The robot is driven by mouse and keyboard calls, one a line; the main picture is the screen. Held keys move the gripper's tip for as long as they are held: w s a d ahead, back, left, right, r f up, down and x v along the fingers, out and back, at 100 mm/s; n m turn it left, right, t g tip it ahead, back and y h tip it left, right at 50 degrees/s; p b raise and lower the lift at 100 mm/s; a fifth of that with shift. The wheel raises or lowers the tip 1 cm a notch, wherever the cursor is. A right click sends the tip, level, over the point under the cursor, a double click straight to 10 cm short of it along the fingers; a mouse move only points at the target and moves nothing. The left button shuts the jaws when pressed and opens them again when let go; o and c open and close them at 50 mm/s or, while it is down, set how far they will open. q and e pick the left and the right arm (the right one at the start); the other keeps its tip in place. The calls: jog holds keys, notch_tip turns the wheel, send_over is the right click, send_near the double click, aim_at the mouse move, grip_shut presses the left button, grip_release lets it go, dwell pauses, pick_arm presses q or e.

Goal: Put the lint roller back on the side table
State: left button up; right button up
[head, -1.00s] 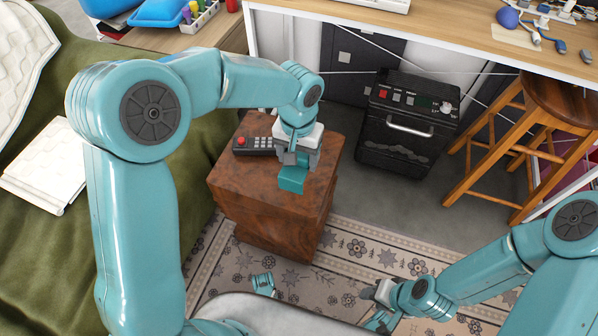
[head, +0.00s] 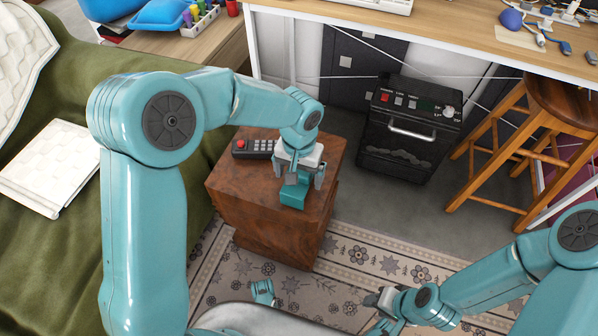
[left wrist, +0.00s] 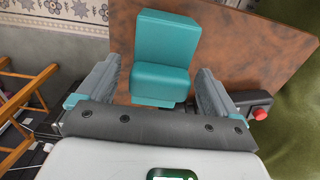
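A teal, block-shaped object (head: 294,194), which I take for the lint roller, rests on the brown side table (head: 245,190) near its right edge. It also shows in the left wrist view (left wrist: 163,60) between my fingers. My left gripper (head: 294,180) is directly above it with its fingers apart, one on each side. In the left wrist view (left wrist: 158,85) a gap shows between the left finger and the object. My right gripper (head: 375,310) is low over the rug, and its fingers are too small to judge.
A black keypad device with a red button (head: 255,147) lies at the table's back left. A black appliance (head: 410,130) and a wooden stool (head: 520,140) stand to the right. A green bed or sofa (head: 60,240) is on the left. The patterned rug (head: 350,260) lies in front.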

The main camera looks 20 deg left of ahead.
pick_arm(q)
jog(key=shift+r, duration=0.3)
notch_tip(320, 180, up, 12)
jog(key=p, duration=0.4)
jog(key=shift+f, duration=0.15)
